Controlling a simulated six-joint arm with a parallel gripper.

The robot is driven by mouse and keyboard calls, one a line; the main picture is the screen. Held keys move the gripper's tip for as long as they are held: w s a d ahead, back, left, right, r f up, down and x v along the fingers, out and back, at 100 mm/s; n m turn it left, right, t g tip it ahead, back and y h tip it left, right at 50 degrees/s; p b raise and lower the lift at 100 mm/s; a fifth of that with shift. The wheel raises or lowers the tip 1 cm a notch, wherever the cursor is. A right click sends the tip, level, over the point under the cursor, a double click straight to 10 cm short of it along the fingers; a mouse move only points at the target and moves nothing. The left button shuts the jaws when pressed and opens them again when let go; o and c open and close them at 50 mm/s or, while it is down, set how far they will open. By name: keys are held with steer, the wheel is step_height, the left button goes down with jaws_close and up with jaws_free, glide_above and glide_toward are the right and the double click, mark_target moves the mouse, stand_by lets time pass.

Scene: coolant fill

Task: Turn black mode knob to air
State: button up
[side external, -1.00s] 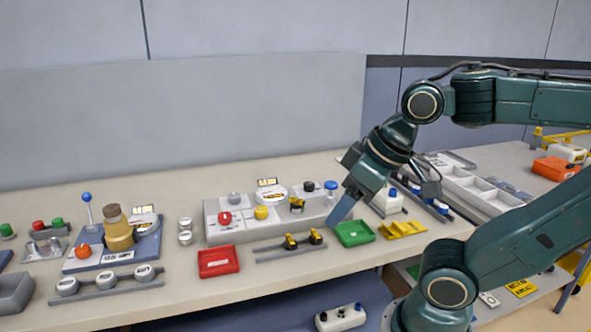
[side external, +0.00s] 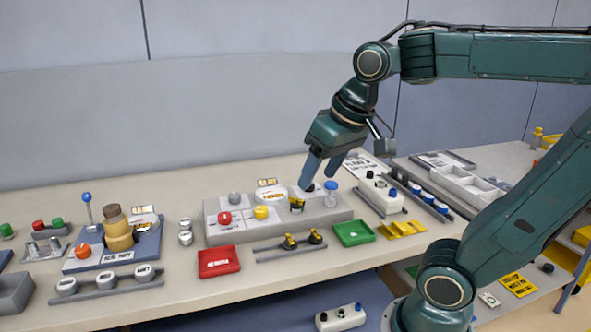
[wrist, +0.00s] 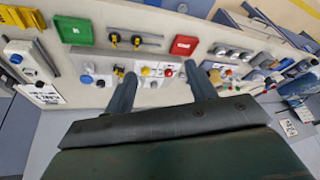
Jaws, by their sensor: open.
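The grey control panel (side external: 222,236) sits on the bench in the side view. It carries a red knob (side external: 224,217), a yellow knob (side external: 261,212), a grey knob (side external: 235,198) and a blue-capped part (side external: 330,187) at its right end. The black knob at its back right is hidden behind a finger of my gripper (side external: 317,180). My gripper is open and empty, pointing down close above that end. In the wrist view its fingers (wrist: 168,72) are spread over the panel. I cannot make out the black knob clearly there.
A red tray (side external: 217,272) and a green tray (side external: 353,243) lie in front of the panel, with a rail of yellow-and-black parts (side external: 290,254) between. A white box with knobs (side external: 380,205) stands close on the right. A yellow cylinder (side external: 118,241) stands on the left.

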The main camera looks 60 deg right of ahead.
steer(key=w+d+f+m+g, duration=0.1)
steer(key=w+d+m+g, duration=0.1)
steer(key=w+d+m, duration=0.7)
steer(key=w+d+m+g, duration=0.25)
steer(key=w+d, duration=0.55)
steer(key=d, duration=0.5)
steer(key=d+f+m, duration=0.5)
steer(key=d+f, duration=0.1)
steer(key=d, duration=0.6)
steer(key=shift+w+d+f+y, duration=0.2)
steer(key=shift+w+f+y, duration=0.1)
steer(key=shift+f, duration=0.1)
steer(key=shift+f, duration=0.1)
steer(key=shift+f, duration=6.8)
steer(key=c, duration=1)
